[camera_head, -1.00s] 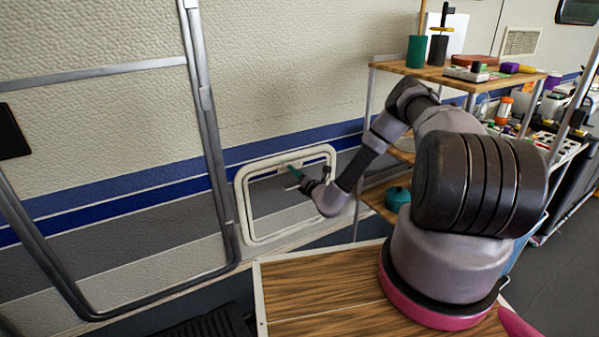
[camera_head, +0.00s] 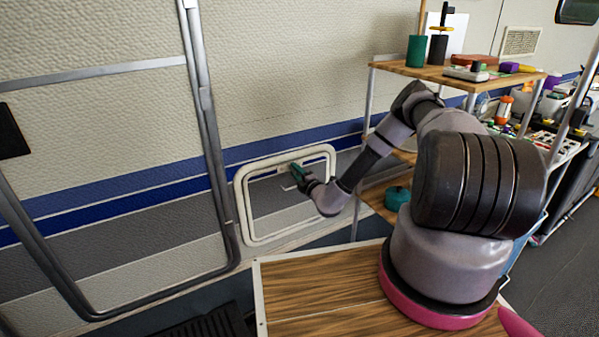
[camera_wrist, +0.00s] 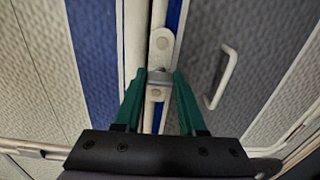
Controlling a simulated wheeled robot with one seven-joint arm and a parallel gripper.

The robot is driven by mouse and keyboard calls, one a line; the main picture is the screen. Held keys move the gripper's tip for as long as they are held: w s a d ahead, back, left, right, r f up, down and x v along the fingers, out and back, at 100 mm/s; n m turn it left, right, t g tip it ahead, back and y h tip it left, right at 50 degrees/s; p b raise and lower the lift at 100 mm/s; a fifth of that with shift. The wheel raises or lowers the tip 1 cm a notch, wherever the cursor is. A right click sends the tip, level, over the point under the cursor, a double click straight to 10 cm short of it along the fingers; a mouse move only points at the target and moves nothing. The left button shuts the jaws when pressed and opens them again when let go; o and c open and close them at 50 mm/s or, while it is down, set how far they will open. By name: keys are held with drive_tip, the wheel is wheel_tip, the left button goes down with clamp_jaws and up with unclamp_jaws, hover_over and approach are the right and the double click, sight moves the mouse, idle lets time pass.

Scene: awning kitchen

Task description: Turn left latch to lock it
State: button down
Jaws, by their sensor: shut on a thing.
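A white-framed hatch (camera_head: 240,205) is set in the trailer wall, left of my arm. My gripper (camera_head: 296,168) is at the upper part of the hatch. In the wrist view, the green fingers of my gripper (camera_wrist: 159,74) stand on both sides of a small pale latch (camera_wrist: 157,93) with a grey metal piece at its tip, and are shut on it. The latch sits at the hatch's edge, beside a round-headed fitting (camera_wrist: 161,40). I cannot tell from the pictures whether this is the left latch. In the head view my fingers hide it.
A white handle (camera_wrist: 222,78) stands out from the hatch panel close to my right finger in the wrist view. A metal frame (camera_head: 215,150) stands left of the hatch. A shelf rack (camera_head: 430,72) with pots and small items is to the right.

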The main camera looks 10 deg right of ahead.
drive_tip(key=shift+a+r+m, duration=0.15)
drive_tip(key=shift+m, duration=0.15)
idle(0.4)
drive_tip(key=shift+c, duration=2.4)
unclamp_jaws()
